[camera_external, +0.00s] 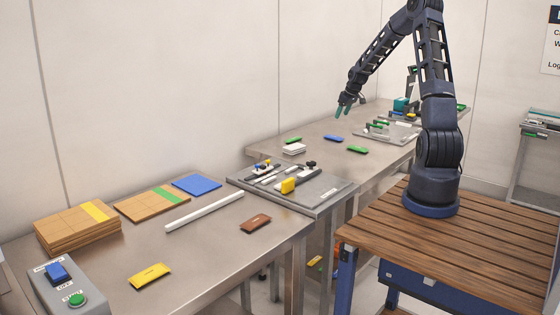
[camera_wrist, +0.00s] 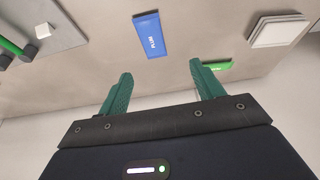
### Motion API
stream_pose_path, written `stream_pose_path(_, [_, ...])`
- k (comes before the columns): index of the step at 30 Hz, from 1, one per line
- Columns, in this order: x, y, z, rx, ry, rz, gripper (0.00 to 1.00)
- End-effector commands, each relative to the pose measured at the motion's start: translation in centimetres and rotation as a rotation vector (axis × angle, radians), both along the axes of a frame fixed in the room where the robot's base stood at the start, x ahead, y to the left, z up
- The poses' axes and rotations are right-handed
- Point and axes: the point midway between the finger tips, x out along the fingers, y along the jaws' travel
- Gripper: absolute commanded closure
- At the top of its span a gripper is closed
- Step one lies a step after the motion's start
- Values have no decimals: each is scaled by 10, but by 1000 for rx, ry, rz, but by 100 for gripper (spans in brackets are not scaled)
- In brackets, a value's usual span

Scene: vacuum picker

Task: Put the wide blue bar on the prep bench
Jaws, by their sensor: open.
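A wide blue bar (camera_external: 333,138) lies flat on the far metal bench (camera_external: 320,155), between two green bars. In the wrist view it is the blue bar with white lettering (camera_wrist: 147,35), beyond the fingertips. My gripper (camera_external: 343,107) hangs above the far bench, over and slightly behind the bar. Its green fingers (camera_wrist: 160,68) are apart with nothing between them. A second metal bench (camera_external: 215,245) stands nearer on the left. No readable label shows which one is the prep bench.
A green bar (camera_external: 357,150) and a white stack (camera_external: 294,149) lie near the blue bar. A grey fixture plate (camera_external: 325,197) sits between the benches. The near bench holds wooden boards (camera_external: 80,240), a blue square (camera_external: 196,184), a white strip (camera_external: 205,211) and a yellow bar (camera_external: 150,276).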

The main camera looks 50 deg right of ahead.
Motion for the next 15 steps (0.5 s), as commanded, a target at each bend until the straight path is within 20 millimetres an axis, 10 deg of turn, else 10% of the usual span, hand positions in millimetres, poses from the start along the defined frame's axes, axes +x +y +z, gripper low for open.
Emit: stream_pose_path(15, [-49,158,127,-87,64,37,34])
